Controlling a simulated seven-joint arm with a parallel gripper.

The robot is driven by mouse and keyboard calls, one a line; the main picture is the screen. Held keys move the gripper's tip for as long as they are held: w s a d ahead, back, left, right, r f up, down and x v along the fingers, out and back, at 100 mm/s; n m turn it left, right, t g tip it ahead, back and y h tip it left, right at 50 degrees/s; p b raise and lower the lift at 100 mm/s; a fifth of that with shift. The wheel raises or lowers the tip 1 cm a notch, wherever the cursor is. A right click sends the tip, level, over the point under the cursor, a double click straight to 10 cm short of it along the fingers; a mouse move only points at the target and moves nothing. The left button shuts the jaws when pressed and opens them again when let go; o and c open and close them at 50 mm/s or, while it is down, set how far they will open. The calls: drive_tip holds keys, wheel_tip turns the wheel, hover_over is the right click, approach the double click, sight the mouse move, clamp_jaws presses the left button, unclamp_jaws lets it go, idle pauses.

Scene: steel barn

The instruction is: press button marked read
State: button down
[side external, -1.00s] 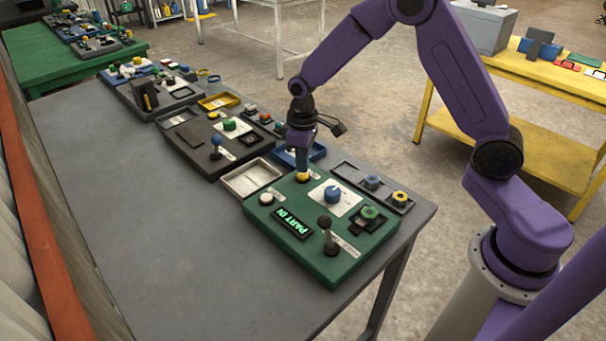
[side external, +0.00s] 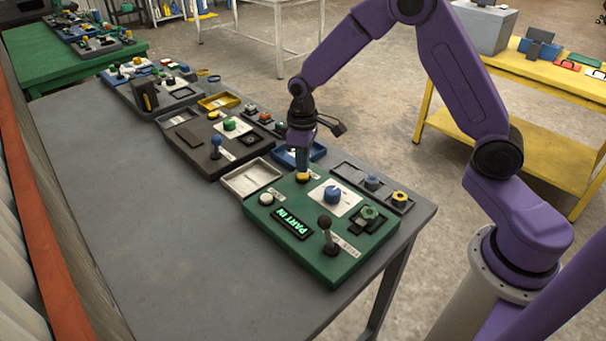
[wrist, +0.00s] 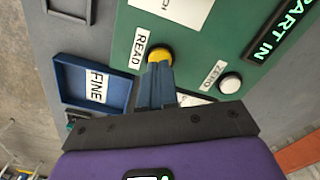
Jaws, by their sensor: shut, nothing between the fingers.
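The green panel (side external: 352,262) lies on the grey table. Its yellow button (side external: 302,179) is at the far left corner. In the wrist view the yellow button (wrist: 160,54) has a white label marked READ (wrist: 139,49) beside it. My gripper (side external: 303,172) is shut and empty, pointing down. Its blue fingertips (wrist: 158,66) are right at the button and hide part of it. I cannot tell whether they touch it. The panel's display (side external: 293,223) reads PART IN in green letters.
Near the button are a white ZERO button (wrist: 230,83), a blue knob (side external: 333,194) and a black lever (side external: 325,224). A blue tray marked FINE (wrist: 95,85) and a light tray (side external: 250,177) stand beside the panel. The table's left side is clear.

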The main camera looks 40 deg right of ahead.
sight(303, 176)
drive_tip(key=shift+f, duration=0.95)
idle(0.6)
wheel_tip(303, 176, up, 8)
drive_tip(key=shift+f, duration=0.2)
idle(1.0)
drive_tip(key=shift+s, duration=0.1)
idle(0.4)
